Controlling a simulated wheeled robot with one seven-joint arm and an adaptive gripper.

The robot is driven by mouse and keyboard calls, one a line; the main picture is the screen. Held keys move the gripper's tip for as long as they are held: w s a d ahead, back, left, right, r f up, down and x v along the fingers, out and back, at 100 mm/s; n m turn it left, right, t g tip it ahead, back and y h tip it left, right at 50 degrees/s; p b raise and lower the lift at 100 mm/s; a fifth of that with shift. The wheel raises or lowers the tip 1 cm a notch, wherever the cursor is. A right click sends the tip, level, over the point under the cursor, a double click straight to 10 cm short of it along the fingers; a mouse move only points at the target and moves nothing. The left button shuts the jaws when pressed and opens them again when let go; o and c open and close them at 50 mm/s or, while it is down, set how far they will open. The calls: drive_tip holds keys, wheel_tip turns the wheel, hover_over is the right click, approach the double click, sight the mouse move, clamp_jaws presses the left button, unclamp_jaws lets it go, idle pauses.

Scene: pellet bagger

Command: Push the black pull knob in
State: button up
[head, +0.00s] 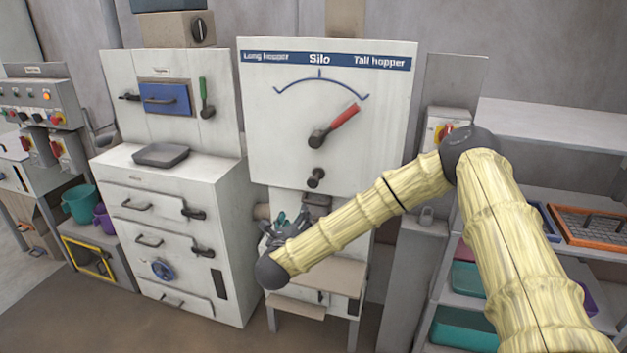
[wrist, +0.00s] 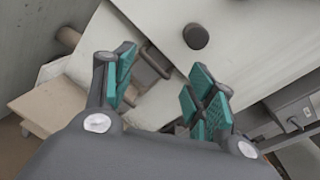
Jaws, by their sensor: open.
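The black pull knob (head: 316,178) sticks out of the lower part of the white Silo panel (head: 275,130), below the dial. In the wrist view a round dark knob (wrist: 196,36) shows on the white panel, beyond the fingertips and right of centre. My gripper (head: 284,218) is below and to the left of the knob in the head view. Its teal-padded fingers (wrist: 165,88) stand apart in the wrist view, with nothing between them. The gripper does not touch the knob. How far the knob stands out is hard to tell.
A red-handled selector lever (head: 335,124) sits above the knob and points up right. A dark handle (head: 317,203) is under the panel, above a small wooden table (head: 340,278). A white drawer cabinet (head: 185,225) stands at left, shelves (head: 570,245) at right.

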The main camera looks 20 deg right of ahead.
sight(312, 184)
drive_tip(key=w+d+r+m+p, duration=0.1)
drive_tip(key=w+d, duration=0.1)
drive_tip(key=w, duration=0.1)
drive_tip(key=w+d+r+m+h+p, duration=0.1)
drive_tip(key=w+d+r+p, duration=0.1)
drive_tip(key=w+d, duration=0.1)
drive_tip(key=w+d+r+m+h+p, duration=0.1)
drive_tip(key=w+d+r, duration=0.1)
drive_tip(key=w+d, duration=0.1)
drive_tip(key=shift+d+r+m+g, duration=0.1)
drive_tip(key=shift+r+m+g, duration=0.1)
drive_tip(key=shift+m+g, duration=0.15)
drive_tip(key=shift+p+x, duration=0.35)
drive_tip(key=shift+x, duration=0.55)
drive_tip(key=shift+f, duration=0.1)
clamp_jaws()
